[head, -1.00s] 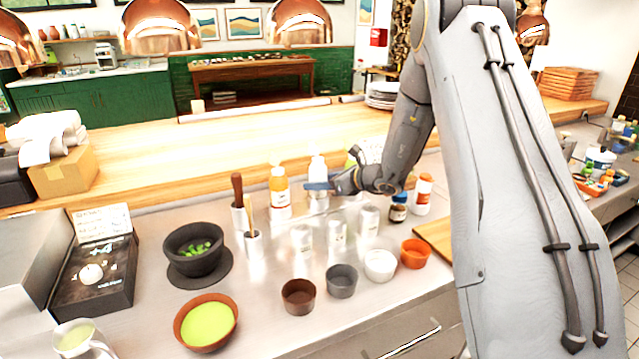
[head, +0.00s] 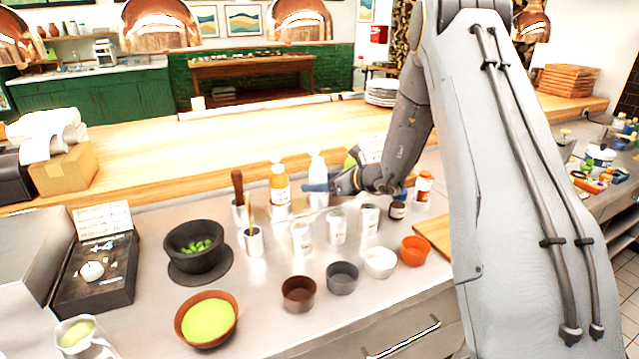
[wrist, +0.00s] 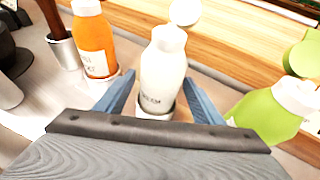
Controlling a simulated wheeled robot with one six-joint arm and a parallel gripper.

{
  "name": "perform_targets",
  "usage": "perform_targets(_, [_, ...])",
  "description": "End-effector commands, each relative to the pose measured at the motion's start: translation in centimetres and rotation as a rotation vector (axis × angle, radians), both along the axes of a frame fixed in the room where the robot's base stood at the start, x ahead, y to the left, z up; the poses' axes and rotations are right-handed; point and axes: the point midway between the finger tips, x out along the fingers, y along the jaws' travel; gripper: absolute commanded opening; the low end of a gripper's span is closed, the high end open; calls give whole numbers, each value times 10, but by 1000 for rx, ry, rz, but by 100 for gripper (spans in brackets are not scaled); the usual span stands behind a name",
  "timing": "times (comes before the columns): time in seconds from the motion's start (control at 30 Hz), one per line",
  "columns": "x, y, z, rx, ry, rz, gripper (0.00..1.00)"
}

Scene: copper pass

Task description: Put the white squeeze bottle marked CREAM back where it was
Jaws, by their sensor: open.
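The white squeeze bottle (head: 317,169) stands upright at the back of the steel counter, just right of an orange-filled bottle (head: 279,188). In the wrist view the white bottle (wrist: 164,75) shows partly legible dark lettering low on its front. My gripper (wrist: 160,98) is open, with its blue fingers on either side of the bottle's lower part. In the head view my gripper (head: 318,188) comes in from the right and covers part of the bottle. The bottle's base is partly hidden by my gripper, and I cannot tell whether the fingers touch it.
A green bottle (wrist: 268,112) stands close on the right in the wrist view. The orange bottle (wrist: 93,42) is close on the left. Several small jars and bowls, such as the grey bowl (head: 342,278), fill the counter in front. The wooden ledge (head: 240,140) lies behind.

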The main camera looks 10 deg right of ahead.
Motion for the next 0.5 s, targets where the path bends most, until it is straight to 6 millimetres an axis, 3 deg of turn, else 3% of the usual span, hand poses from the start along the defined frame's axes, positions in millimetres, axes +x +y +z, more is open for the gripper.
perform_targets(0.17, [-14, -13, 10, 0, -2, -3, 62])
perform_targets(0.5, [-65, -53, 36, -1, -2, -4, 62])
